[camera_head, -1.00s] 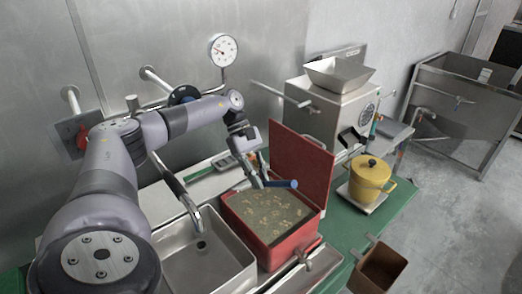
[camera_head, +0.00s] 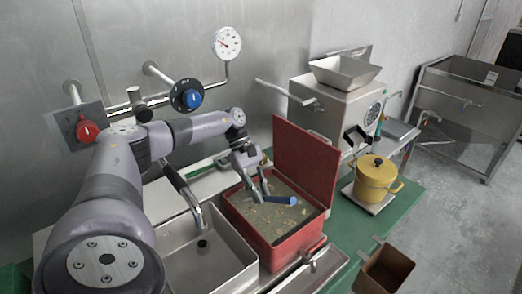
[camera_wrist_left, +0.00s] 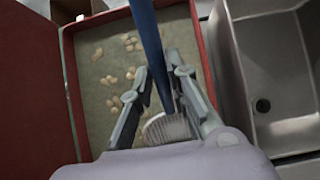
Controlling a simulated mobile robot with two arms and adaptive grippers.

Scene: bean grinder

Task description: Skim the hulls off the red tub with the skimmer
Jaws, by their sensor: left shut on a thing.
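The red tub (camera_head: 272,259) stands open beside the sink, filled with murky water. Pale hulls (camera_head: 276,222) float on it, and they show as clusters in the wrist view (camera_wrist_left: 112,80). My left gripper (camera_head: 260,188) is over the tub, shut on the skimmer, whose blue handle (camera_head: 281,199) sticks out to the right. In the wrist view the blue handle (camera_wrist_left: 149,35) passes between the fingers (camera_wrist_left: 164,82), and a pale ribbed skimmer head (camera_wrist_left: 168,128) shows beneath them. Whether the head touches the water is unclear. My right gripper is not in view.
The tub's raised red lid (camera_head: 305,162) stands at its back right. A steel sink (camera_head: 205,262) with a tap (camera_head: 195,207) is to the left. A yellow pot (camera_head: 374,178), a brown bin (camera_head: 385,271) and a grinder (camera_head: 338,110) are to the right.

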